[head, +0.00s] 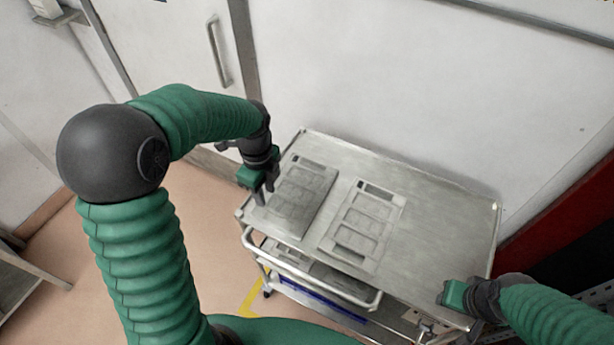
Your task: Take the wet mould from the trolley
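Two flat grey moulds lie side by side on the top shelf of the steel trolley (438,228). The left mould (301,198) looks darker and more solid. The right mould (362,226) is paler, with several recessed panels. I cannot tell for sure which is wet. My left gripper (264,192) points down at the left edge of the left mould, fingertips close to it. Whether it touches or grips the mould is unclear. My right gripper (442,298) is at the trolley's front right corner, apart from both moulds, its fingers barely showing.
The trolley has a front rail handle (310,278) and a lower shelf with things on it. A white wall (400,90) stands close behind it, with a door handle (218,52) at upper left. The shelf's right half is bare.

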